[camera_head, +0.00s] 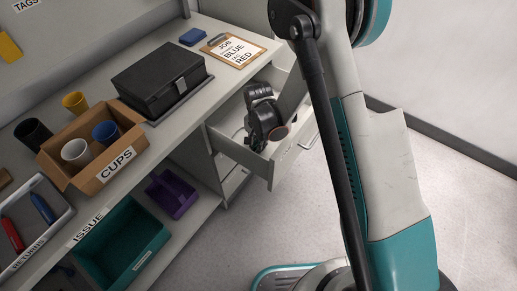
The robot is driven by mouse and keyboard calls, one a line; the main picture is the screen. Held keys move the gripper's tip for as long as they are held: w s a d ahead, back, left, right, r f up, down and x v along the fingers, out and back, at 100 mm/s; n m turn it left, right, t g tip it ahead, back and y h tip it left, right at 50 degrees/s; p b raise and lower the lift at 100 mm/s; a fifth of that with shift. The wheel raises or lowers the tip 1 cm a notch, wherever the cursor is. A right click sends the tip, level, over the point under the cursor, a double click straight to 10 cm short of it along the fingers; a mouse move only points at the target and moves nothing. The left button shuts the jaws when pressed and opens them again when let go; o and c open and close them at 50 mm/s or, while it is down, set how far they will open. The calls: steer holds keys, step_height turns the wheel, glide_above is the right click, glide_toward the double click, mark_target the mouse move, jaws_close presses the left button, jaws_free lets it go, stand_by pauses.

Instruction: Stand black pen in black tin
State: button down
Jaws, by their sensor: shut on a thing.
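My gripper (251,138) reaches down into the open drawer (285,158) below the right end of the counter. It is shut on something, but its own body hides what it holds. I cannot make out a black pen anywhere. A black cylindrical container (33,133), which looks like the black tin, stands upright on the counter at the far left. It is beside the cardboard box marked CUPS (117,166), well away from my gripper.
The counter holds a black case (158,78), a clipboard (235,50), a yellow cup (75,103) and a grey RETURNS tray (50,228) with red and blue items. A teal ISSUE bin (118,240) and a purple holder (172,194) sit on the lower shelf.

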step_height(320, 180, up, 12)
steer(key=p, duration=0.6)
